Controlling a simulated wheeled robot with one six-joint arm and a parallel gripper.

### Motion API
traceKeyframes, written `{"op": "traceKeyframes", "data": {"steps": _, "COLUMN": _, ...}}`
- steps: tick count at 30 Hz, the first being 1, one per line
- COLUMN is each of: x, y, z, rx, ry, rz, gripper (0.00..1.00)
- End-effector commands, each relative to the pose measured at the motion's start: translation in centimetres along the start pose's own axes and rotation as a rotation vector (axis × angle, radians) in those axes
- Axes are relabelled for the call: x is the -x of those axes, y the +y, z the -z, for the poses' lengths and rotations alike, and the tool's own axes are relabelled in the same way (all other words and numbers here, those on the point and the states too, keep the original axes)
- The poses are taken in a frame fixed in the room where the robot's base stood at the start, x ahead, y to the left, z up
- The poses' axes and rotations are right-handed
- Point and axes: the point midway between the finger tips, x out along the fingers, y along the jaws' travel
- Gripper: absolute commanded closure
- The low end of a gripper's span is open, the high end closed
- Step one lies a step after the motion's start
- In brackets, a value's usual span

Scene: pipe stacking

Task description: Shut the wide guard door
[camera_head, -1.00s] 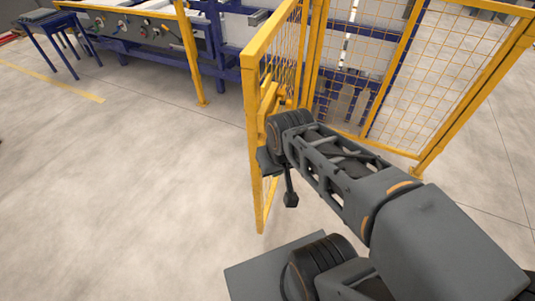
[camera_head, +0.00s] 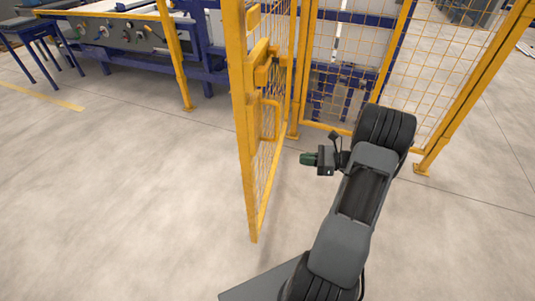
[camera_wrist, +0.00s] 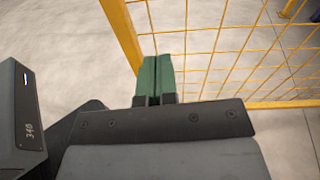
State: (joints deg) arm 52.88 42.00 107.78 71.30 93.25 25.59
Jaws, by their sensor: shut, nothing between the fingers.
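The wide guard door (camera_head: 246,130) is a yellow framed mesh panel standing open, swung out toward me from the yellow fence in the head view. A yellow handle and latch block (camera_head: 265,75) sit on its frame. My gripper (camera_head: 306,158) is on the right side of the door, apart from it in the head view, with its green fingertips pointing left toward the mesh. In the wrist view the green fingers (camera_wrist: 155,75) are together with nothing between them. The door's yellow edge post (camera_wrist: 122,38) and mesh (camera_wrist: 215,50) are ahead of them.
Fixed yellow mesh fence (camera_head: 440,65) stands behind and right of my arm. A yellow post (camera_head: 175,60) stands left of the door, before a blue-framed machine (camera_head: 125,35). A blue table (camera_head: 45,50) is at the far left. The floor left of the door is clear.

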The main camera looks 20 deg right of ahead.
Motion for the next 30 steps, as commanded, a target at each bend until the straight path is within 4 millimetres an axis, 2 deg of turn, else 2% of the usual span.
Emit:
{"op": "traceKeyframes", "data": {"steps": 4, "x": 0.0, "y": -1.3, "z": -1.3, "rx": -0.043, "ry": -0.091, "rz": 0.041, "gripper": 1.00}}
{"op": "traceKeyframes", "data": {"steps": 7, "x": -1.0, "y": -1.5, "z": -1.9, "rx": -0.055, "ry": -0.113, "rz": 0.044, "gripper": 1.00}}
{"op": "traceKeyframes", "data": {"steps": 21, "x": -9.5, "y": -1.8, "z": -2.8, "rx": -0.056, "ry": -0.112, "rz": 0.043, "gripper": 1.00}}
{"op": "traceKeyframes", "data": {"steps": 30, "x": -12.8, "y": -2.0, "z": -3.1, "rx": -0.056, "ry": -0.111, "rz": 0.044, "gripper": 1.00}}
